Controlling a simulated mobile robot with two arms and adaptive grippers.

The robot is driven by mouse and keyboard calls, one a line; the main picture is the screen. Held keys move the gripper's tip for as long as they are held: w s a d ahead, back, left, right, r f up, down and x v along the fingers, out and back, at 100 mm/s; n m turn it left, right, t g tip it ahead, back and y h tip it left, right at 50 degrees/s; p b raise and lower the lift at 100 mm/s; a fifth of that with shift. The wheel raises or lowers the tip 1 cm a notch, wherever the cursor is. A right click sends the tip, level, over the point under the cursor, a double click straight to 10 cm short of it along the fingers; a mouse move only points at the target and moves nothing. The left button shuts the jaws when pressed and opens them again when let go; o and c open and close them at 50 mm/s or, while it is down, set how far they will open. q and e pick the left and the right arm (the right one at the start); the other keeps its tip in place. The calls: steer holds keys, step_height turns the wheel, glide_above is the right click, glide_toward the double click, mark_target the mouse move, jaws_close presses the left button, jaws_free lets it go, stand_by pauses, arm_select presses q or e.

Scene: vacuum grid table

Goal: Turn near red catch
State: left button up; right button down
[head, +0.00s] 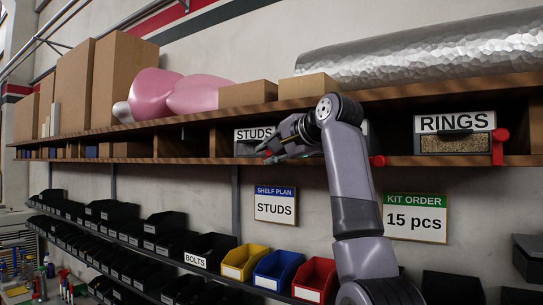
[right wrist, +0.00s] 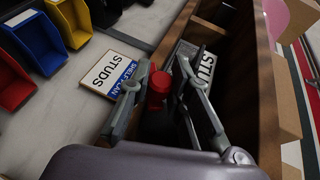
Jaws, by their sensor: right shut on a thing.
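My right gripper (head: 272,150) reaches up to the shelf front at the STUDS box (head: 252,134) in the head view. In the right wrist view the fingers of my right gripper (right wrist: 163,72) are closed on a red catch (right wrist: 159,84), one finger on each side. The STUDS box (right wrist: 206,66) stands just beside the catch, behind the gripper's right finger. In the head view the gripper covers most of this catch. Two other red catches show farther right, one low by my arm (head: 377,161) and one at the RINGS box (head: 498,146). My left gripper is not in view.
The RINGS box (head: 455,132) stands on the shelf to the right. Below the shelf (head: 200,147) hang a STUDS shelf-plan sign (head: 276,204) and a kit order sign (head: 415,218). Yellow (head: 245,262), blue (head: 277,271) and red (head: 315,280) bins stand lower down.

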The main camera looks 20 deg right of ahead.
stand_by(0.4)
steer(key=c, duration=1.5)
jaws_free()
steer(key=shift+r, duration=0.1)
steer(key=shift+o, duration=0.2)
steer(key=v, duration=1.1)
steer(key=shift+s+r, duration=0.35)
steer(key=shift+r, duration=0.05)
steer(key=shift+w+f, duration=0.1)
